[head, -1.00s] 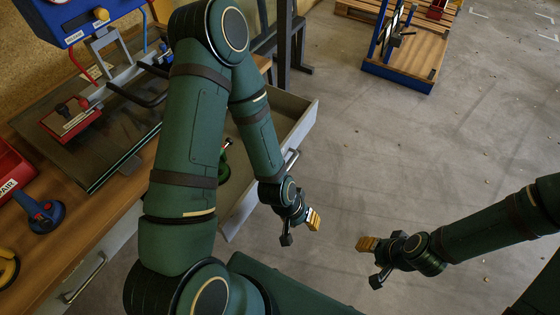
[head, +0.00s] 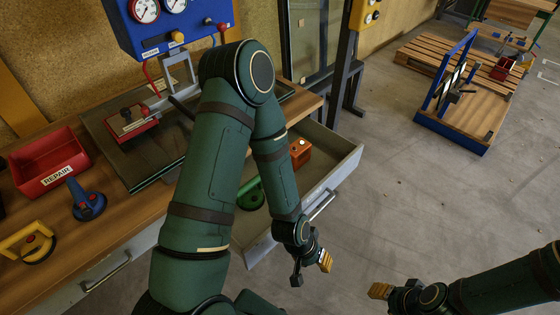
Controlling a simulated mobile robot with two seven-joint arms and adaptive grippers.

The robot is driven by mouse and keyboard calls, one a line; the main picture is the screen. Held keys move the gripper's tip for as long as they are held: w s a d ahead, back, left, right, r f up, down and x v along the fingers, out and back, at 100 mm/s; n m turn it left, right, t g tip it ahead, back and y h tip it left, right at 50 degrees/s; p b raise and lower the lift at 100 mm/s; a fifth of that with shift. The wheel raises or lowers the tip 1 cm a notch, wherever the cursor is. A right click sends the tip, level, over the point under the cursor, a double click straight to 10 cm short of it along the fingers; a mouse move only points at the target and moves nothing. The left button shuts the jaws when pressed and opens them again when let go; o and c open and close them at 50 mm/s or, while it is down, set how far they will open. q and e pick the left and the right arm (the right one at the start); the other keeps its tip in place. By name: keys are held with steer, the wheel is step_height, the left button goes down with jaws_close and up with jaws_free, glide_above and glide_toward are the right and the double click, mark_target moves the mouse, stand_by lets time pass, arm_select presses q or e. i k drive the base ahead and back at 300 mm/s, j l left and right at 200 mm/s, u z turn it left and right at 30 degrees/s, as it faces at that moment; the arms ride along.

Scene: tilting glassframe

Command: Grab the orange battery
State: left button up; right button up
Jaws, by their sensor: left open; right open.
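The orange battery (head: 300,152) is a small orange block in the open drawer (head: 336,176), near its back, partly hidden behind my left forearm. My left gripper (head: 311,272) is open and empty. It appears in front of the drawer, below the drawer handle in the picture, apart from the battery. My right gripper (head: 384,300) is open and empty at the bottom of the picture, over the floor and away from the drawer; its lower part is cut off.
A green object (head: 250,194) lies in the drawer left of the battery. The workbench (head: 110,236) carries a red REPAIR bin (head: 50,172), a blue tool (head: 86,200) and a yellow one (head: 28,242). A blue frame (head: 455,135) stands on the floor at right, with free floor before it.

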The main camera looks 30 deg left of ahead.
mark_target(300, 150)
steer(key=l+u, duration=0.15)
steer(key=u, duration=0.2)
steer(key=l+u, duration=0.15)
steer(key=u, duration=0.2)
steer(key=l+u, duration=0.1)
steer(key=u, duration=0.25)
